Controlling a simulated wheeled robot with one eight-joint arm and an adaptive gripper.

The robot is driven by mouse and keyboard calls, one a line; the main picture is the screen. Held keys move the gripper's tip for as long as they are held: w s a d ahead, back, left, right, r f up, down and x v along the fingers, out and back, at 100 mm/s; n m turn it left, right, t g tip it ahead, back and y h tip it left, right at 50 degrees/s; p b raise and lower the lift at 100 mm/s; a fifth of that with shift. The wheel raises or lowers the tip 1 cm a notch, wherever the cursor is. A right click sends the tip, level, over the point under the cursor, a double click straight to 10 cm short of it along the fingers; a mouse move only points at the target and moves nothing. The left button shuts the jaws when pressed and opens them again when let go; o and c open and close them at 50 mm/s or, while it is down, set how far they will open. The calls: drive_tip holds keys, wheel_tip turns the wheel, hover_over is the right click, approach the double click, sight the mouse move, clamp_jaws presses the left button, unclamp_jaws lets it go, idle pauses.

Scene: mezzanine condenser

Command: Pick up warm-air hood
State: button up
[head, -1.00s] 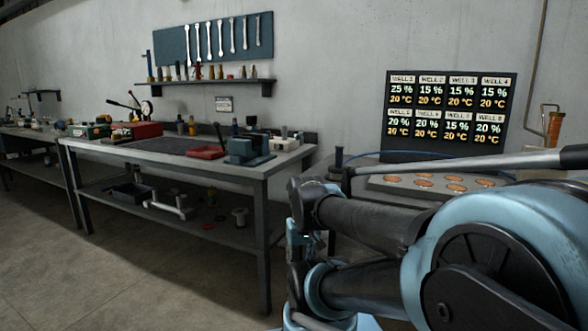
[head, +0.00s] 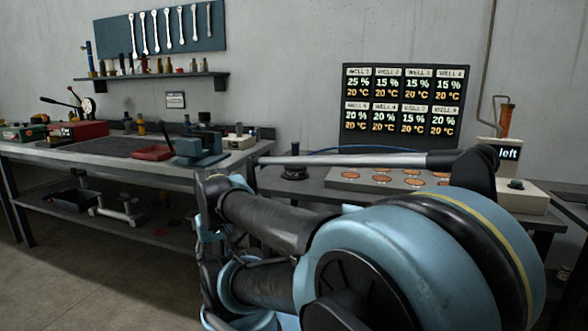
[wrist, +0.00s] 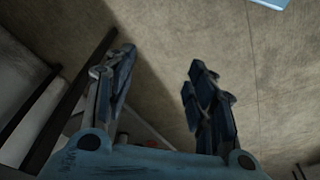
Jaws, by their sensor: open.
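My gripper (wrist: 160,68) is open and empty in the wrist view, its two fingers apart above bare concrete floor. In the head view my folded arm covers the lower middle and right. I cannot identify the warm-air hood for sure. A small dark round-based fitting (head: 294,164) with a blue hose behind it stands at the left end of the right-hand bench (head: 318,183). A pale plate with several copper-coloured wells (head: 383,177) lies to its right, partly hidden by my arm. My gripper is not near any of these.
A dark display board (head: 402,105) of well readings stands behind the plate.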

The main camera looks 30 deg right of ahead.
drive_tip(key=w+d+r+m, duration=0.5)
drive_tip(key=w+r+m, duration=0.5)
drive_tip(key=r, duration=0.1)
wheel_tip(320, 180, up, 19)
drive_tip(key=m+t, duration=0.4)
drive_tip(key=m, duration=2.3)
hover_over(295, 155)
drive_tip(key=s, duration=0.8)
drive_tip(key=x, duration=0.7)
drive_tip(key=d+x, duration=0.1)
drive_tip(key=x, duration=0.3)
drive_tip(key=shift+w, duration=0.45)
drive_tip(key=shift+w+x, duration=0.2)
drive_tip(key=shift+x, duration=2.45)
drive_tip(key=shift+r, duration=0.2)
clamp_jaws()
